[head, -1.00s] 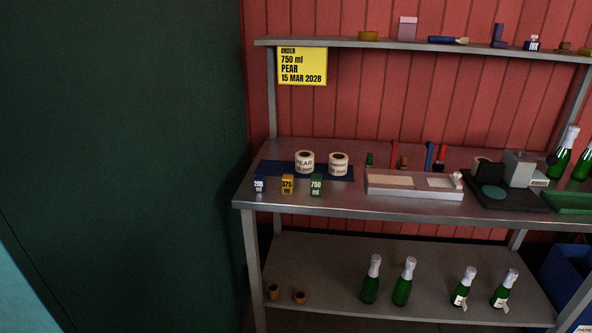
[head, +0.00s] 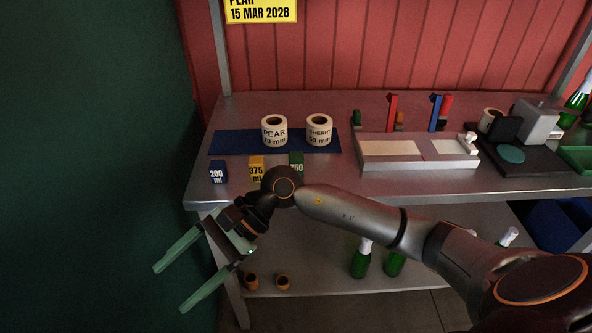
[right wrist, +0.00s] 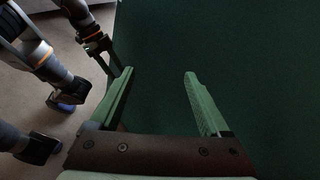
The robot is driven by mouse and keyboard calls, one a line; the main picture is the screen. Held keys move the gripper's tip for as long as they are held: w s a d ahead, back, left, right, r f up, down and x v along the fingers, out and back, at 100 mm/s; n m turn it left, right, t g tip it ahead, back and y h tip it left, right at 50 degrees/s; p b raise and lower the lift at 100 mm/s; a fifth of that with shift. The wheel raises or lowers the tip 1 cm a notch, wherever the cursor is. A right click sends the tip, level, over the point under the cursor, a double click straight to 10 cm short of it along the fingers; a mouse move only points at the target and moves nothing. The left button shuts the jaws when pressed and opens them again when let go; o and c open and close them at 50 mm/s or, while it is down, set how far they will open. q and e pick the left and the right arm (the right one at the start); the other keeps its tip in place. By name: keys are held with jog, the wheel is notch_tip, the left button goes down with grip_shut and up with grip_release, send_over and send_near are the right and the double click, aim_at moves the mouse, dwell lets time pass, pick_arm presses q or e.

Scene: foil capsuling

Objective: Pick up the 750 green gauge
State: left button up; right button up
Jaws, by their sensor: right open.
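The 750 green gauge (head: 296,160) stands near the front edge of the steel bench in the head view. My right arm's wrist hides its lower part. My right gripper (head: 170,288) is open and empty, left of the bench and in front of it, apart from the gauge. In the right wrist view its two green fingers (right wrist: 160,85) are spread with nothing between them. What looks like my left gripper (right wrist: 112,58) shows small and dark at the upper left of that view; its opening is unclear.
The yellow 375 ml gauge (head: 256,168) and blue 200 ml gauge (head: 218,172) stand left of the green one. Behind are two label rolls, PEAR (head: 274,132) and CHERRY (head: 319,130), on a blue mat (head: 230,143). A pale tray (head: 418,166) is to the right.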

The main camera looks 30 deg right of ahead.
jog(key=w+d+f+n+t+h, duration=0.2)
jog(key=w+d+n+h, duration=0.4)
jog(key=d, duration=0.4)
jog(key=n+t+h+b, duration=0.1)
jog(key=t+h, duration=0.3)
jog(key=h, duration=0.6)
send_near(296, 165)
jog(key=w, duration=0.1)
jog(key=x, duration=0.6)
jog(key=shift+w+d+r, duration=0.1)
jog(key=shift+s+p+x, duration=0.2)
jog(key=shift+p+x, duration=0.1)
jog(key=shift+x, duration=2.55)
jog(key=shift+d, duration=0.2)
grip_shut()
